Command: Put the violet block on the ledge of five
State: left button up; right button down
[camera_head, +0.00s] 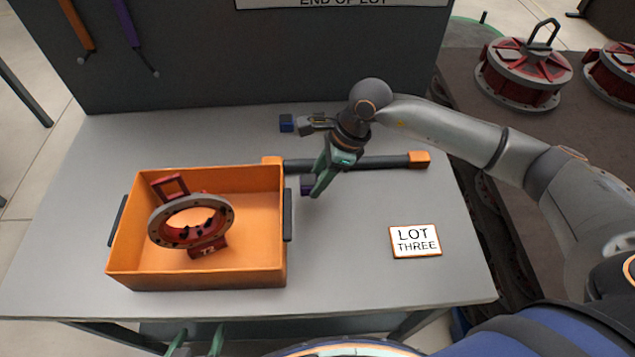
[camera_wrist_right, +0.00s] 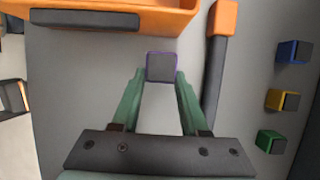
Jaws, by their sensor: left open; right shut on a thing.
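The violet block (camera_head: 307,184) is between the fingertips of my right gripper (camera_head: 317,183), just right of the orange bin. In the right wrist view the violet block (camera_wrist_right: 162,66) shows a grey face with a violet rim, and the right gripper (camera_wrist_right: 162,78) is shut on it. I cannot tell whether it touches the table. My left gripper (camera_head: 196,341) is open and empty at the bottom edge of the head view. A white card (camera_head: 415,241) reads "LOT THREE". No ledge marked five can be made out.
The orange bin (camera_head: 200,281) holds a red and grey ring part (camera_head: 190,221). A dark bar with orange ends (camera_head: 385,163) lies behind my right gripper. Blue (camera_wrist_right: 293,52), yellow (camera_wrist_right: 282,100) and green (camera_wrist_right: 271,142) blocks stand in a row. The table's front right is clear around the card.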

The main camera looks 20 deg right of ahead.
jog(key=s+a+r+b, duration=0.2)
jog(key=s+a+r, duration=0.2)
jog(key=s+r, duration=0.7)
jog(key=w+d+n+g+h+p, duration=0.1)
jog(key=d+n+g+h+p, duration=0.1)
jog(key=n, duration=0.8)
jog(key=w+d+r+n+g+h+p, duration=0.1)
jog(key=d+n+g+h+p, duration=0.1)
jog(key=d+n, duration=0.5)
jog(key=n+g+p, duration=0.1)
jog(key=n, duration=0.3)
jog(key=shift+w+r+g, duration=0.2)
jog(key=shift+w+g, duration=0.1)
jog(key=shift+g, duration=0.1)
